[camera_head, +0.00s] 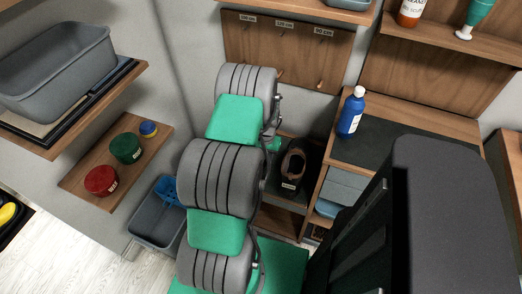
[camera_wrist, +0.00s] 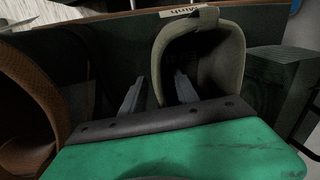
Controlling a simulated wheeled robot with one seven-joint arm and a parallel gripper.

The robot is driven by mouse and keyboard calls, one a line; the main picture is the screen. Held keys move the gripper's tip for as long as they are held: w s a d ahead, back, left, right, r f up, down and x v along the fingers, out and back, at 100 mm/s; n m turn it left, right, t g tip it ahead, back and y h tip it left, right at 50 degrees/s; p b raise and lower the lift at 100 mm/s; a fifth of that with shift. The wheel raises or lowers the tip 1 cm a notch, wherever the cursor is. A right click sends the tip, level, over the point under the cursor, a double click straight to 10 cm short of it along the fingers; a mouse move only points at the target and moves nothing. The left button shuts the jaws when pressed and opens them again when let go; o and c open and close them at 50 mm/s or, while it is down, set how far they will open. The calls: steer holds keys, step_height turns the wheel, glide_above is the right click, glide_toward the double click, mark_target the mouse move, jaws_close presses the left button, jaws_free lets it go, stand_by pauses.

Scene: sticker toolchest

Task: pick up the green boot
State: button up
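The green boot (camera_wrist: 232,50) is a dull grey-green boot with a wide dark opening, seen close up in the wrist view, just right of centre. My gripper (camera_wrist: 160,77) is open, with its two fingers pointing toward the boot. The right finger overlaps the boot's dark opening, and the left finger is left of the boot's near-left wall. I cannot tell whether either finger touches it. In the head view my own arm hides the green boot and most of my gripper.
A brown boot (camera_head: 293,160) stands in the shelf compartment; it also shows at left in the wrist view (camera_wrist: 48,85). A name label (camera_wrist: 183,12) is on the shelf edge. A blue bottle (camera_head: 350,113) stands on the dark top right of the compartment. A grey bin (camera_head: 152,218) is left.

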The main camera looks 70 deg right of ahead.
steer(key=shift+c, duration=0.5)
steer(key=shift+w+a+r, duration=0.15)
steer(key=shift+a, duration=0.05)
steer(key=c, duration=0.5)
jaws_close()
steer(key=shift+d, duration=0.15)
